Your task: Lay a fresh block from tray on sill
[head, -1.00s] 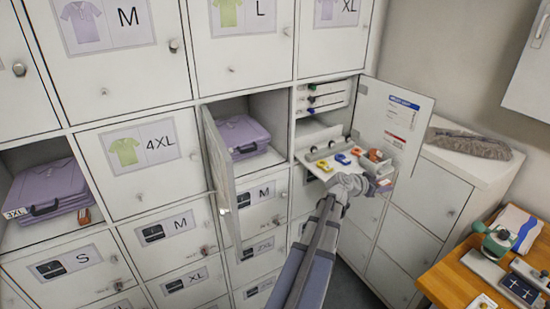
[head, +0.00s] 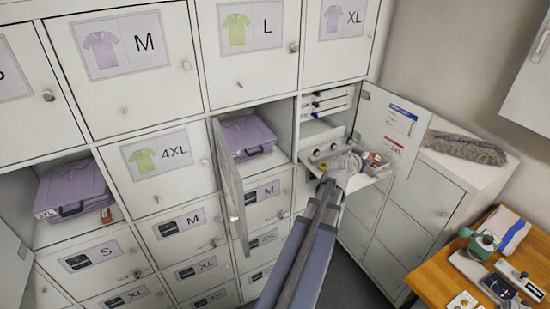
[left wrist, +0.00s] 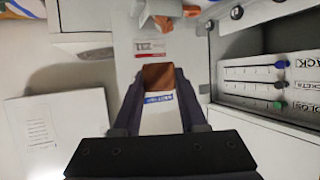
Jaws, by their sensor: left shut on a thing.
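My left gripper (head: 345,160) is over the pulled-out tray (head: 384,182) of an open locker at the right. In the left wrist view its fingers (left wrist: 157,92) are shut on a reddish-brown block (left wrist: 158,77). More brown blocks (head: 374,159) sit at the tray's right end. My gripper hides much of the tray. The middle open cell holds a folded purple garment (head: 247,137), and no block shows on the visible part of its front sill. Another brown block (head: 106,215) stands at the front of the left open cell, beside purple clothing (head: 72,189). My right gripper is not in view.
The middle cell's door (head: 230,185) stands open, sticking out between the cell and my left arm. The right locker's door (head: 393,125) is open behind the tray. A shelf of markers (head: 325,103) is above the tray. A wooden table (head: 440,280) stands at the lower right.

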